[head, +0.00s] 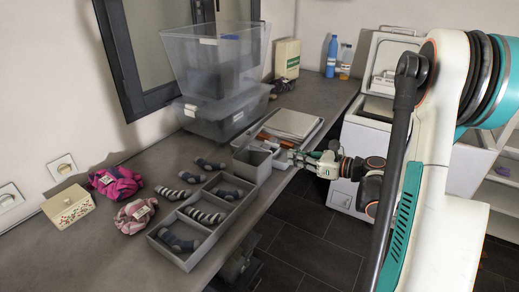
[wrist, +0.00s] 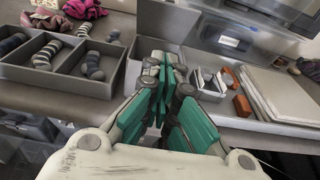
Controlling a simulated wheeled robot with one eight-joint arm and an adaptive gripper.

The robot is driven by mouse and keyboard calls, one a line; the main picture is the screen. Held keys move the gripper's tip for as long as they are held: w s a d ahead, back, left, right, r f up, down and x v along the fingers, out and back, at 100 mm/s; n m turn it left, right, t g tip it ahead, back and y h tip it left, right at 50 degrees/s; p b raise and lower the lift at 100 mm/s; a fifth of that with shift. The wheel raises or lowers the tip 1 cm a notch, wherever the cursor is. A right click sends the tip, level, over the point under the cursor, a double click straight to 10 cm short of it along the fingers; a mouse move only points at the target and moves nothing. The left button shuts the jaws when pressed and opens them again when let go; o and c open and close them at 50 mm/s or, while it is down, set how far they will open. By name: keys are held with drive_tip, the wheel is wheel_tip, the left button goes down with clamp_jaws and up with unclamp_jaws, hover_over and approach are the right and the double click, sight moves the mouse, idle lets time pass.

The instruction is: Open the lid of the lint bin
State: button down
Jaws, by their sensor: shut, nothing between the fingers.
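A small grey box-shaped bin (head: 247,169), which looks like the lint bin, stands at the counter's front edge in the head view.
A divided sock tray (head: 205,215) lies left of the bin. A tray with pale flat items (head: 292,122) and orange-brown pieces lies behind it. Clear plastic tubs (head: 215,60) are stacked at the wall. A white toploader (head: 385,85) stands at the right, with dark floor (head: 320,235) below.

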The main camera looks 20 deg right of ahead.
drive_tip(key=b+x, duration=0.1)
drive_tip(key=x, duration=0.3)
drive_tip(key=r+b+x, duration=0.1)
drive_tip(key=x, duration=0.2)
drive_tip(key=b+x, duration=0.1)
drive_tip(key=x, duration=0.3)
drive_tip(key=shift+w+a+r, duration=0.25)
drive_tip(key=shift+w+a, duration=0.05)
drive_tip(key=shift+a, duration=0.05)
drive_tip(key=shift+w+a+r, duration=0.35)
drive_tip(key=shift+w+r, duration=0.2)
